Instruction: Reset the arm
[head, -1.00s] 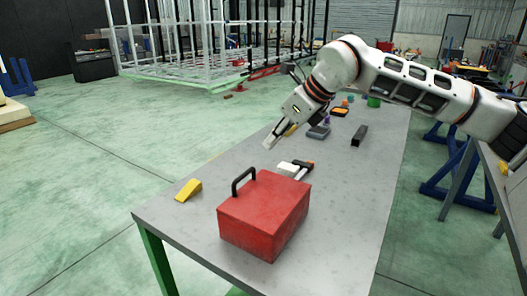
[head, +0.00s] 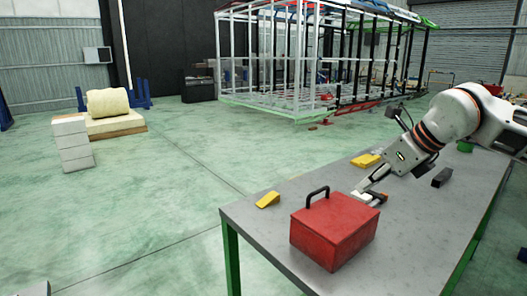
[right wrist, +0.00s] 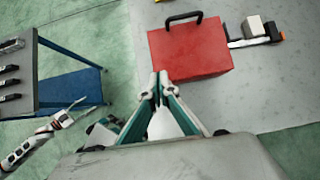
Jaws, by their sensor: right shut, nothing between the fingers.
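My right gripper (head: 360,188) is shut and empty in the head view. At the lower left of that view a white arm, seemingly my left one, ends in a small left gripper (right wrist: 72,110). Its fingers are too small to judge. The left arm is not clear in the head view.
The grey table (head: 270,235) also bears a yellow wedge (head: 268,199), another yellow piece (head: 366,160) and a black block (head: 441,177). A white frame (head: 290,70) stands behind. Stacked pale blocks (head: 72,143) stand left. The green floor between is open.

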